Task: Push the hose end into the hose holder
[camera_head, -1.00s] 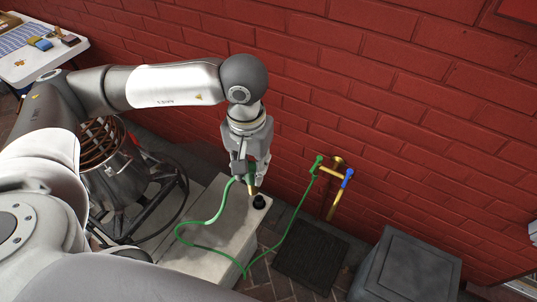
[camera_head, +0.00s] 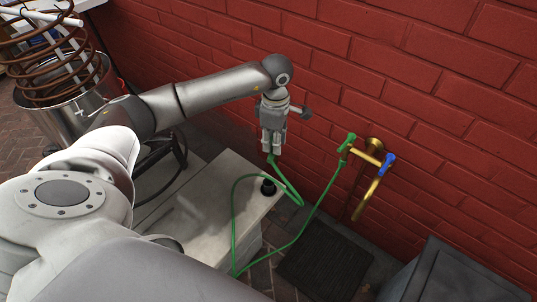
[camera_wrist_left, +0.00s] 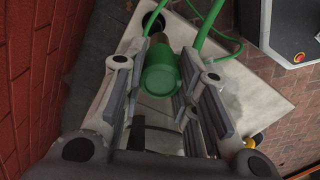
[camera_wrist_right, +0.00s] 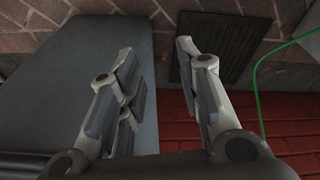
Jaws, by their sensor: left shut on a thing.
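My left gripper (camera_head: 271,150) is shut on the green hose end (camera_wrist_left: 160,72) above the pale cabinet, close to the brick wall. The hose holder (camera_head: 268,187), a small black cup, stands upright on the cabinet's corner, below the gripper in the head view. A black round part, likely the holder (camera_wrist_left: 152,21), shows just beyond the brass tip; whether they touch cannot be told. My right gripper (camera_wrist_right: 165,62) is open and empty in the right wrist view.
The green hose (camera_head: 234,215) loops over the cabinet (camera_head: 195,205) and runs to a brass tap (camera_head: 368,158) with green and blue handles. A dark mat (camera_head: 325,262) and grey box (camera_head: 455,275) lie right. A metal pot with a copper coil (camera_head: 60,60) stands left.

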